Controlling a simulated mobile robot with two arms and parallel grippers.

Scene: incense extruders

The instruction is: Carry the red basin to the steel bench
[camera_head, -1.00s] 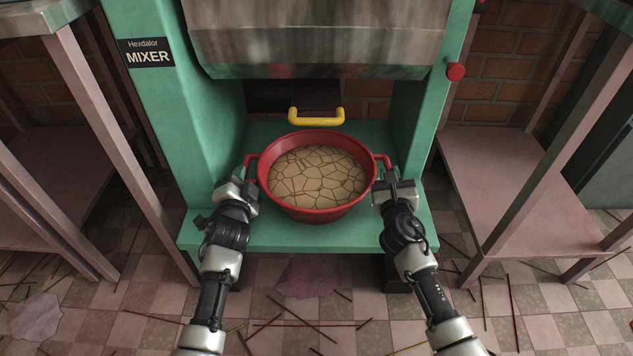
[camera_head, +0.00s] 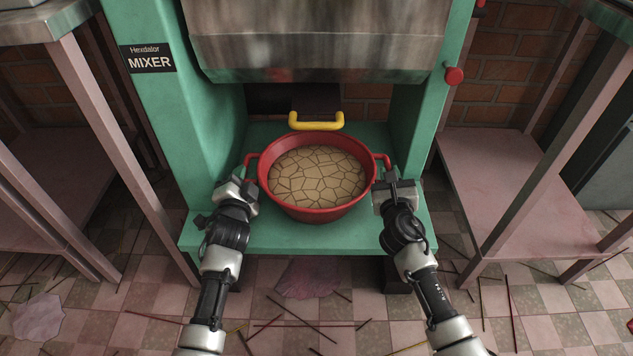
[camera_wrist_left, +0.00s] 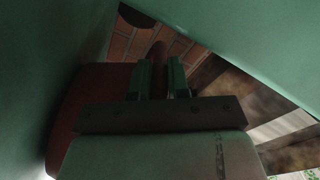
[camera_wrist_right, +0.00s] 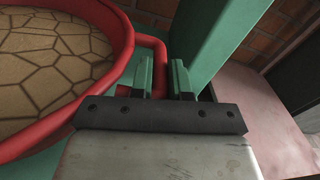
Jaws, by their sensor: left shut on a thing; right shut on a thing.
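The red basin (camera_head: 310,205) is in the opening of the green mixer, on or just above its ledge (camera_head: 300,238); I cannot tell whether it touches. It is level and holds a tan, cracked mass (camera_head: 318,175). My left gripper (camera_head: 246,178) is shut on the basin's left handle; the left wrist view is dark, with the fingers (camera_wrist_left: 163,75) at a reddish bar. My right gripper (camera_head: 393,182) is shut on the right handle, and the right wrist view shows the red handle (camera_wrist_right: 152,48) between its fingers. Metal-topped benches show at the upper left (camera_head: 28,22) and upper right (camera_head: 612,14); I cannot tell which is the steel bench.
The mixer's side walls (camera_head: 205,115) flank the basin closely, with a metal hood (camera_head: 320,45) above and a yellow handle (camera_head: 316,125) behind. Pink bench legs and low shelves (camera_head: 515,180) stand on both sides. Thin sticks lie scattered on the checkered floor.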

